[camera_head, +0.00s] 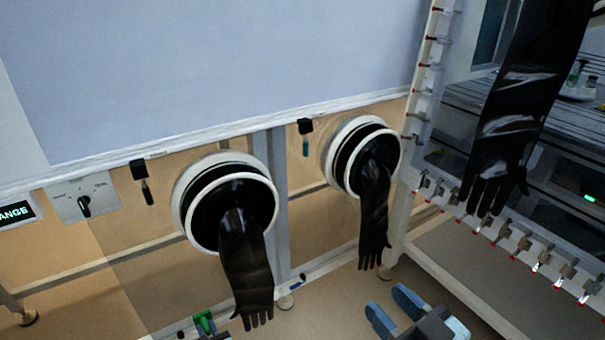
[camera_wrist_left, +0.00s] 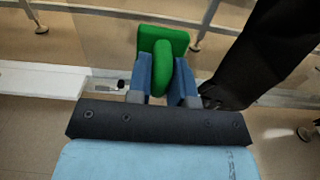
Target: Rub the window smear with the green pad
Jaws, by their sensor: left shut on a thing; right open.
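The green pad (camera_head: 203,321) shows at the bottom edge of the head view, left of centre. In the left wrist view the green pad (camera_wrist_left: 165,42) has a flat square face and a rounded grip. My left gripper (camera_wrist_left: 162,76) is shut on that grip between its two blue fingers. My right gripper (camera_head: 394,306) is open and empty at the bottom right of centre, its blue fingers spread. The large pale blue-grey window (camera_head: 220,70) fills the upper part of the head view. I cannot make out a smear on it. The pad is well below the window, apart from it.
Two glove ports (camera_head: 226,200) (camera_head: 362,155) sit below the window, with black gloves (camera_head: 248,275) (camera_head: 374,215) hanging out. One glove also shows in the left wrist view (camera_wrist_left: 275,45), right of the pad. Another black glove (camera_head: 510,130) hangs at the right by a rack of clips (camera_head: 525,240).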

